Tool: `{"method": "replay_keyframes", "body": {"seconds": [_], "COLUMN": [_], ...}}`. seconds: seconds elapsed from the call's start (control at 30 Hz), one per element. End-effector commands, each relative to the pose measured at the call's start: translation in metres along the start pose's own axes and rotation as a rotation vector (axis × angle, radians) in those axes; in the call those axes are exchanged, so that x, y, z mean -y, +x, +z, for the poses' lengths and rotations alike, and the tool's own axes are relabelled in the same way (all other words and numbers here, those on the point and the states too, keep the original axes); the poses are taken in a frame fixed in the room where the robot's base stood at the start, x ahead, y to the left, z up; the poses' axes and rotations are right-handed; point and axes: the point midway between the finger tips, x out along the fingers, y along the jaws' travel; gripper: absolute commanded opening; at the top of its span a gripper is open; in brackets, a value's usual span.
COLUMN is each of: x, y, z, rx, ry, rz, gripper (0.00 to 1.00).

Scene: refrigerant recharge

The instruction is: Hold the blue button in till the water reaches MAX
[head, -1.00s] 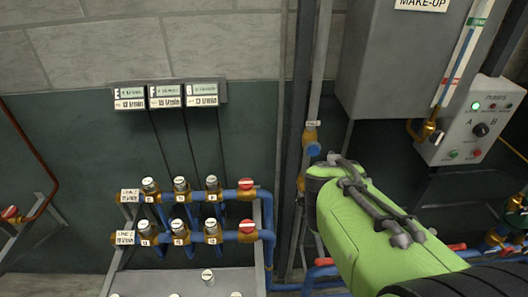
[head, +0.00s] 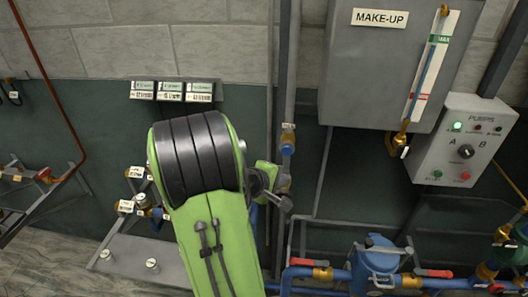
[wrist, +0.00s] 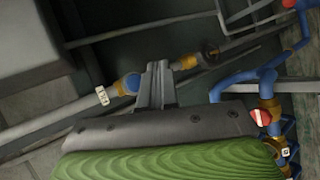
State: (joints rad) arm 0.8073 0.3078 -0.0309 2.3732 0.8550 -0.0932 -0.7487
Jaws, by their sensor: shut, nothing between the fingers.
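The blue button (head: 288,149) appears to be the blue rounded piece on the vertical pipe left of the make-up tank (head: 385,85). In the wrist view the blue piece (wrist: 130,83) lies just left of my gripper (wrist: 158,72), whose fingers are shut and empty. In the head view my arm hides most of the gripper, just below the blue piece. I cannot tell whether they touch. The sight gauge (head: 432,65) on the tank has a green MAX mark above and a red mark below. Its tube looks blue along much of its length; the exact level is unclear.
A pump control box (head: 465,150) with a lit green lamp hangs right of the tank. Blue pipes with red-handled valves (head: 436,273) run low at the right. A valve manifold (head: 140,205) is partly behind my arm at the left.

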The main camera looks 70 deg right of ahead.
Motion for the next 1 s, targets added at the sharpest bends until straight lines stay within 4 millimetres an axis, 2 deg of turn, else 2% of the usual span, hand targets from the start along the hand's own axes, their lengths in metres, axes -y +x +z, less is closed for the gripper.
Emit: {"method": "replay_keyframes", "body": {"seconds": [0.43,1.0], "x": [-0.005,-0.043], "y": [0.006,0.058], "z": [-0.004,-0.042], "rx": [0.003,0.002], "ry": [0.000,0.000], "rz": [0.000,0.000], "gripper": [0.00,0.00]}}
